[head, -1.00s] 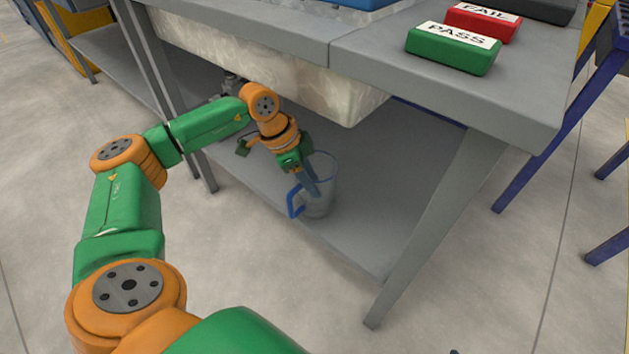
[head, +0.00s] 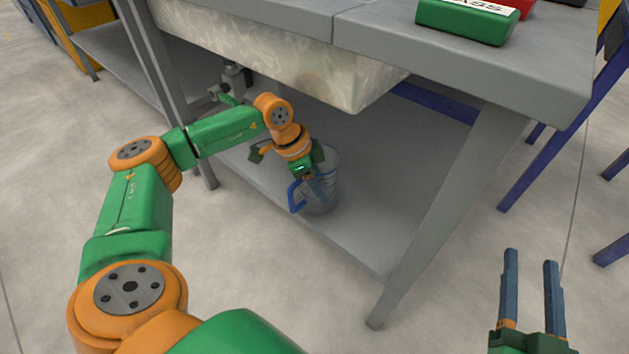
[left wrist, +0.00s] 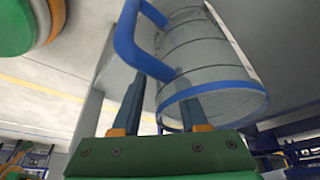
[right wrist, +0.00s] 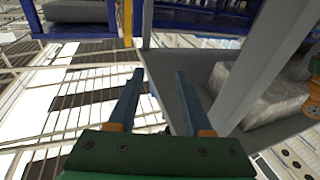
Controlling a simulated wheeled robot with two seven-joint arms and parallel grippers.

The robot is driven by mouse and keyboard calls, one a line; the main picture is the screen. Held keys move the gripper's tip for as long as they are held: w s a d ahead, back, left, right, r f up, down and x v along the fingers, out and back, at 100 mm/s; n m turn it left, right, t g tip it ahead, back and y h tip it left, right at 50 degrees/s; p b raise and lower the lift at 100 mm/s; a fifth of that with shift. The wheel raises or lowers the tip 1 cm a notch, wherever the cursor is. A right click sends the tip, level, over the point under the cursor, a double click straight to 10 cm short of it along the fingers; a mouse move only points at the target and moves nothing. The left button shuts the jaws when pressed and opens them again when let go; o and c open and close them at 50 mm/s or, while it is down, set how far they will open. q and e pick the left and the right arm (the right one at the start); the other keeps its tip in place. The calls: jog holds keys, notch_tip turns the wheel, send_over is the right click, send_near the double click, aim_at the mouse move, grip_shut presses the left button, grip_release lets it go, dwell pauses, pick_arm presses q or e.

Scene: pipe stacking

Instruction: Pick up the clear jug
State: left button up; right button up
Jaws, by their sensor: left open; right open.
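The clear jug (head: 328,192), with a blue rim and blue handle (head: 295,197), stands upright on the grey lower shelf under the bench. In the left wrist view the jug (left wrist: 198,48) is close, its rim towards my gripper. My left gripper (head: 320,188) is open at the top of the jug. In the left wrist view its fingers (left wrist: 160,100) lie either side of the near rim edge, one overlapping the opening, the other outside near the handle. Contact cannot be told. My right gripper (head: 531,260) is open and empty, away from the jug at lower right.
The bench top (head: 400,45) and a pale marbled basin (head: 290,62) hang over the lower shelf (head: 375,230). A grey bench leg (head: 435,210) stands right of the jug. A green block (head: 466,20) sits on top. The floor in front is clear.

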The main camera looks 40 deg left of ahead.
pick_arm(q)
jog(key=shift+d+f, duration=0.1)
jog(key=shift+f, duration=0.05)
grip_shut()
pick_arm(e)
jog(key=shift+s+r+t, duration=0.1)
jog(key=shift+r+t, duration=0.2)
jog(key=shift+r, duration=0.2)
